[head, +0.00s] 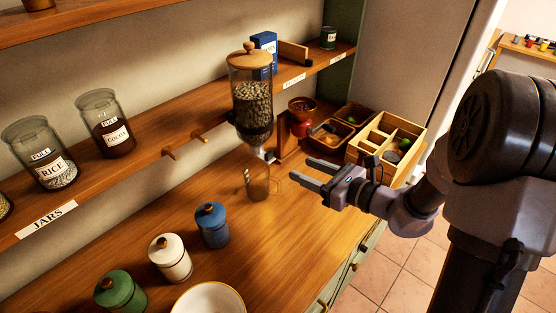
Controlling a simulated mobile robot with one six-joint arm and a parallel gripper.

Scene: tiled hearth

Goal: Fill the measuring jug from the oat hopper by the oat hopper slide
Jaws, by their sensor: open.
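The oat hopper (252,98) is a clear cylinder with a wooden lid, mounted at the shelf edge and holding brownish contents. Its outlet slide (268,157) is the small pale part at the bottom of its dark neck. The measuring jug (257,183) is clear and stands upright on the counter under the outlet. It looks empty, though it is small in the view. My gripper (298,178) is open and empty, right of the jug and below right of the slide. Its fingers point left and appear apart from both.
Blue (212,225), white (170,258) and green (120,291) canisters and a white bowl (209,299) stand on the front counter. Jars of rice (39,154) and cocoa (104,124) sit on the shelf.

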